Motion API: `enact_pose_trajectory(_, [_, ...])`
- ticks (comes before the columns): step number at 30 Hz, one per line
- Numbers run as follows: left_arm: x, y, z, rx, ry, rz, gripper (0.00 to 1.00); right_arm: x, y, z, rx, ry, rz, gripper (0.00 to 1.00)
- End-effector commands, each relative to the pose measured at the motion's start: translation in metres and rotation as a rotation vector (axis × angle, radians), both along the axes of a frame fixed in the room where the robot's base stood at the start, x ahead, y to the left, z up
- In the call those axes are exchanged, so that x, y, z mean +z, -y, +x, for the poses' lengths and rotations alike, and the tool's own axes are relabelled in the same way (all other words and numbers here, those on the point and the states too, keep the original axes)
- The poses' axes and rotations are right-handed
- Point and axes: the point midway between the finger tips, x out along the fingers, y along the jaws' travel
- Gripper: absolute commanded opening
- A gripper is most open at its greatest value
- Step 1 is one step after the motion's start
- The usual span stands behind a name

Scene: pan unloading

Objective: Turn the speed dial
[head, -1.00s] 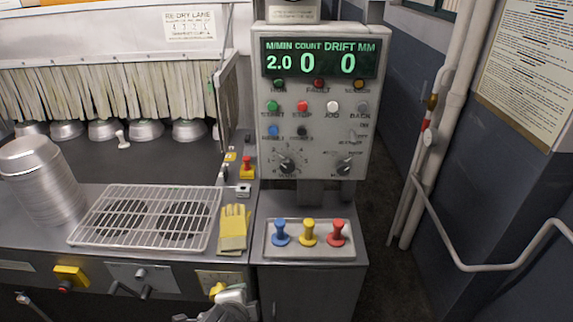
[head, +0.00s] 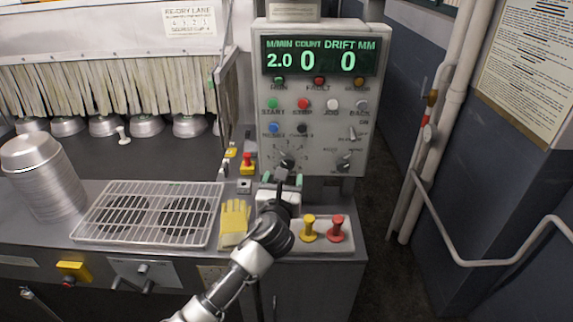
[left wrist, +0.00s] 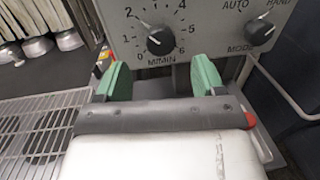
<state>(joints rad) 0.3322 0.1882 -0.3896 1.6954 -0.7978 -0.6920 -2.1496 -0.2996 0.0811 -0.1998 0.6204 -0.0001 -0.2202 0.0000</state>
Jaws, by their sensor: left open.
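The speed dial (head: 287,162) is a black knob with a white pointer, low on the left of the grey control panel (head: 345,110). In the left wrist view the dial (left wrist: 160,40) has a numbered scale marked M/MIN. The display (head: 320,58) reads 2.0 for M/MIN. My left gripper (head: 281,180) is just below and in front of the dial. Its green fingers (left wrist: 164,80) are spread apart with nothing between them, and the dial appears beyond and above them. My right gripper is in neither view.
A mode knob (head: 345,163) is right of the dial, with buttons above. Yellow (head: 309,230) and red (head: 337,230) mushroom-topped pieces stand on a tray below. Yellow gloves (head: 234,220), a wire rack (head: 150,212) and stacked pans (head: 42,178) are to the left.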

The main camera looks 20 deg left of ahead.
Motion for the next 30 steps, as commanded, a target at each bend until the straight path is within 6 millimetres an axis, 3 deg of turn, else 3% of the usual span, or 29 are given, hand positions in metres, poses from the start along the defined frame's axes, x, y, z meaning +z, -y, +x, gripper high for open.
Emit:
enact_pose_trajectory(3, [0.002,-0.004,0.024,0.002,-0.001,-0.002,0.69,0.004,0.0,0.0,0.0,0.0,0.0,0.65])
enact_pose_trajectory(9, [0.001,-0.009,0.051,0.001,0.0,-0.004,0.69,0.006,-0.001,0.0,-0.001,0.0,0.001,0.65])
enact_pose_trajectory(23, [0.0,-0.011,0.062,0.001,0.0,-0.004,0.69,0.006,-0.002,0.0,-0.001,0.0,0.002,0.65])
enact_pose_trajectory(30, [0.0,-0.011,0.062,0.001,-0.001,-0.004,0.32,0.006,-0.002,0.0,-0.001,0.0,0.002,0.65])
